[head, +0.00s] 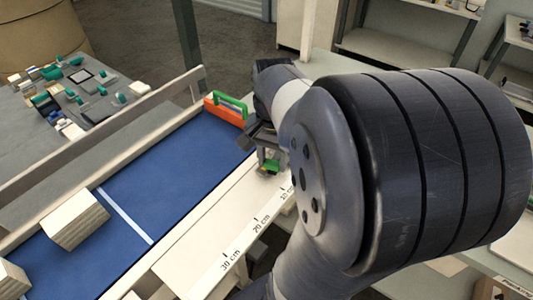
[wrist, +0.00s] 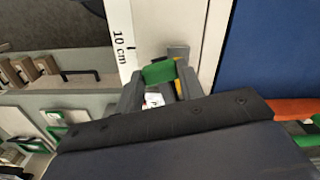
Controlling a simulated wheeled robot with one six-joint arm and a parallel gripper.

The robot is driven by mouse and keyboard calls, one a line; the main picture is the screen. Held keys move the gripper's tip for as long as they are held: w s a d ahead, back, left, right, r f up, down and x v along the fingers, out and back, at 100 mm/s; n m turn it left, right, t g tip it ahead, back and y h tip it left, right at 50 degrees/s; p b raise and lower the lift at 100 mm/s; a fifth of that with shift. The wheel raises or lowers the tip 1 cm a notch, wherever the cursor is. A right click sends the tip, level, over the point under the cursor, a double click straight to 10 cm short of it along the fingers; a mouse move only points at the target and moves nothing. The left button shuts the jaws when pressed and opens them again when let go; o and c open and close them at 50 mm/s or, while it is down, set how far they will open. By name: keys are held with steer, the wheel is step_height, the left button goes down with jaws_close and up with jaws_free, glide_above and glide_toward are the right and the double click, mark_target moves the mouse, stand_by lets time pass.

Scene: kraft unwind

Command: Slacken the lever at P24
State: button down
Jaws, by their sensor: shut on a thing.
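A green lever (wrist: 158,73) sits between the two fingers of my gripper (wrist: 160,88) in the wrist view, beside the white rail near the 10 cm mark. My gripper is shut on it. A small white tag with a red mark (wrist: 153,100) shows just below the lever, too small to read. In the head view the green lever (head: 271,166) shows at the tip of my gripper (head: 268,158), at the inner edge of the rail. The rest of the lever's mount is hidden by my gripper and arm.
The white ruled rail (head: 215,250) runs along a blue belt (head: 170,165). An orange block with a green handle (head: 226,108) stands at the belt's far end, close to my gripper. Pale blocks (head: 75,220) lie on the belt. A grey table (head: 65,140) with small parts stands left.

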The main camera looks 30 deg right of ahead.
steer(key=n, duration=0.1)
steer(key=s+d+n, duration=0.1)
steer(key=shift+s+d+r+n, duration=0.1)
steer(key=shift+s+d+n, duration=0.2)
steer(key=shift+n, duration=0.1)
steer(key=s+d+n+p, duration=0.1)
steer(key=n, duration=0.1)
steer(key=shift+s+d+n, duration=0.1)
steer(key=shift+d+n, duration=0.3)
steer(key=shift+s+d+n, duration=0.2)
steer(key=shift+d+n, duration=0.25)
steer(key=shift+n, duration=0.15)
steer(key=shift+s+d+n, duration=0.15)
steer(key=shift+d+n, duration=0.3)
steer(key=shift+n, duration=0.15)
steer(key=shift+s+d+n+p, duration=0.1)
steer(key=shift+d+n+p, duration=0.25)
steer(key=shift+d+n, duration=0.9)
steer(key=shift+a, duration=0.15)
steer(key=c, duration=0.9)
jaws_free()
